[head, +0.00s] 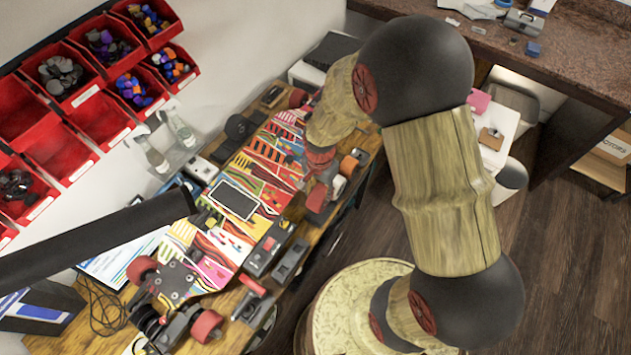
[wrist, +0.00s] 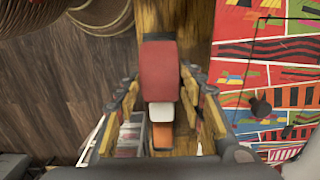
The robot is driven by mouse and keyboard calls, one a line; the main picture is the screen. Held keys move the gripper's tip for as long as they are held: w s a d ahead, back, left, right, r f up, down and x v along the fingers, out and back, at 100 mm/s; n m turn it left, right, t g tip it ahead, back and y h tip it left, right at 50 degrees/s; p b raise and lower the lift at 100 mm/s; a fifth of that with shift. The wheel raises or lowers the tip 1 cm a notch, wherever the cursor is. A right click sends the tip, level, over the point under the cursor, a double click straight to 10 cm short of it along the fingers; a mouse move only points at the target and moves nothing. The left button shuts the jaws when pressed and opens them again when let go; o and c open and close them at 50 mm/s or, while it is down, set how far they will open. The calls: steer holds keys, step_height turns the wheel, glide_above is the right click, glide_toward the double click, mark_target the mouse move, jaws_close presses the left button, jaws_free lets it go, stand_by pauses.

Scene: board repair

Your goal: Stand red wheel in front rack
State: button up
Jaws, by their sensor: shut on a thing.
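My gripper (head: 321,172) is low over the front edge of the wooden workbench. In the wrist view its two fingers (wrist: 160,85) are on either side of the red wheel (wrist: 159,70), shut on it. In the head view the red wheel (head: 317,198) shows just below the fingers. A white wheel (wrist: 161,112) and an orange wheel (wrist: 162,136) are in line with it; the orange one also shows in the head view (head: 348,166). The front rack is mostly hidden by the wheels and fingers, and I cannot tell whether the red wheel touches it.
A colourful skateboard deck (head: 262,160) lies along the bench beside my gripper, with a phone-like dark panel (head: 234,199) on it. Tools (head: 268,247) lie near the bench's front edge. Red bins (head: 75,85) hang on the wall. Open floor (head: 570,260) lies right.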

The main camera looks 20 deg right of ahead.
steer(key=shift+f+b, duration=2.1)
steer(key=shift+f, duration=0.8)
steer(key=shift+f, duration=0.45)
steer(key=o, duration=1.2)
steer(key=shift+o, duration=0.2)
steer(key=shift+c, duration=1.4)
steer(key=shift+r, duration=0.1)
steer(key=shift+r+p, duration=2.7)
steer(key=shift+r, duration=1)
